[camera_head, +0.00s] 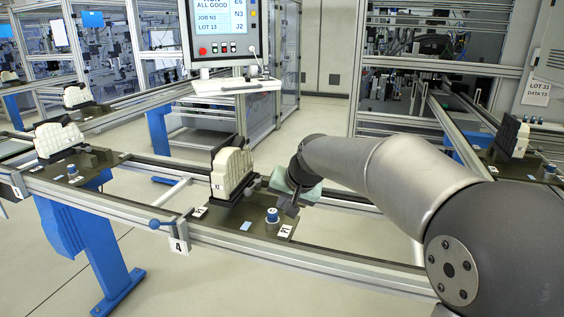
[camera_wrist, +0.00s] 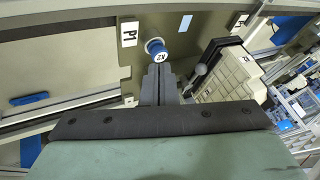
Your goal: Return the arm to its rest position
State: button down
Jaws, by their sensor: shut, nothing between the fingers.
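My arm reaches in from the right in the head view. My gripper (camera_head: 290,208) hangs over the pallet (camera_head: 245,226), just right of a blue-topped knob (camera_head: 272,215). In the wrist view, the fingers of my gripper (camera_wrist: 159,72) are together with nothing between them. The knob, marked K2 (camera_wrist: 156,48), appears just beyond the fingertips. Whether the fingers touch it is hard to tell. A cream ribbed block (camera_head: 232,172) stands upright in a black holder on the same pallet, left of my gripper. The block also shows in the wrist view (camera_wrist: 230,77), right of the fingers.
The pallet sits on a rail conveyor (camera_head: 330,262). A screen panel (camera_head: 220,30) and keyboard shelf (camera_head: 238,87) stand behind. Another loaded pallet (camera_head: 75,165) is at left, another (camera_head: 520,158) at right.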

jog(key=s+d+f+g+h, duration=0.1)
jog(key=s+d+f, duration=0.3)
jog(key=s, duration=0.7)
jog(key=s+d+f+n+g+h, duration=0.1)
jog(key=s+d+f+g, duration=0.1)
jog(key=s+d, duration=0.4)
jog(key=s+d+f+g+h, duration=0.1)
jog(key=s+d+f, duration=0.4)
jog(key=s, duration=1.1)
jog(key=shift+s+d+f+n+g+h+p, duration=0.15)
jog(key=shift+d+f+n+g+h+p, duration=0.25)
jog(key=shift+g, duration=0.3)
jog(key=shift+a, duration=0.1)
